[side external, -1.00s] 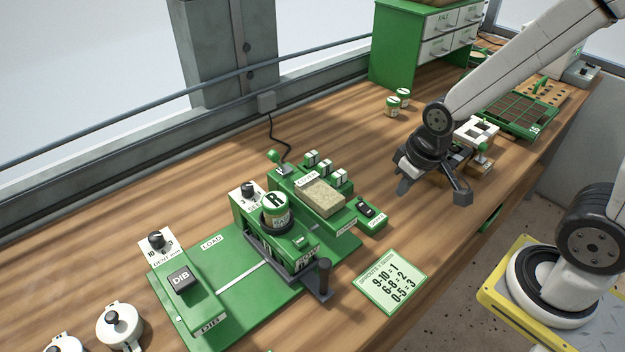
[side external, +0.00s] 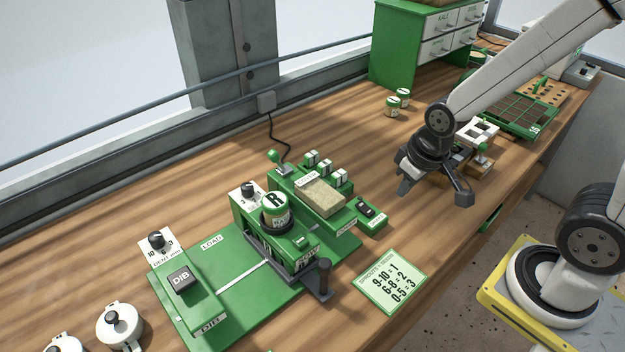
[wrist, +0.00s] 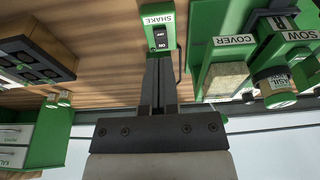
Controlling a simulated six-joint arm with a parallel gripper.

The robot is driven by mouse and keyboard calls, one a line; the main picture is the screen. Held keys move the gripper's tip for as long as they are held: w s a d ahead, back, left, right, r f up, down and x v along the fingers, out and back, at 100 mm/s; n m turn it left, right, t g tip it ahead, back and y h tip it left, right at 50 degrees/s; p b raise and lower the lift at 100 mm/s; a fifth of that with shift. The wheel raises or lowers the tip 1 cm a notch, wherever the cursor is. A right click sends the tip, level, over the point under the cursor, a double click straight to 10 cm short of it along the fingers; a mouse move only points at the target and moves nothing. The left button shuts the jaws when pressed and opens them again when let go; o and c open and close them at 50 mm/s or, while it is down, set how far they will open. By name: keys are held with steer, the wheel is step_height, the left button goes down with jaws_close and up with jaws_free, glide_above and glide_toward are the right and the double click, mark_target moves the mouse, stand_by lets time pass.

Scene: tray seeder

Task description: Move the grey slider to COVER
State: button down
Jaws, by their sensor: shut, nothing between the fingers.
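The grey slider (side external: 320,284), dark grey with an upright handle, stands at the front edge of the green tray seeder (side external: 222,255), beside the SOW station. The COVER station (side external: 322,197), with a tan block on top, is behind it. My gripper (side external: 404,190) is shut and empty above the bench, to the right of the seeder and apart from it. In the wrist view my gripper (wrist: 160,62) points towards the SHAKE switch (wrist: 160,38), and the COVER station (wrist: 226,78) is to its right.
A card with number ranges (side external: 392,282) lies in front of the seeder. The DIB block (side external: 182,281) and a knob are on its left. The green drawer cabinet (side external: 405,60), small jars (side external: 393,105) and a tray (side external: 520,115) are further back.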

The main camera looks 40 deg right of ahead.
steer(key=c, duration=0.6)
jaws_free()
steer(key=shift+a, duration=0.15)
steer(key=shift+o, duration=1)
steer(key=shift+w+a+r, duration=0.1)
steer(key=shift+w+a, duration=0.05)
steer(key=shift+a, duration=0.1)
step_height(320, 180, up, 2)
steer(key=n+g, duration=0.3)
steer(key=n, duration=0.6)
glide_above(325, 262)
steer(key=shift+f, duration=3.85)
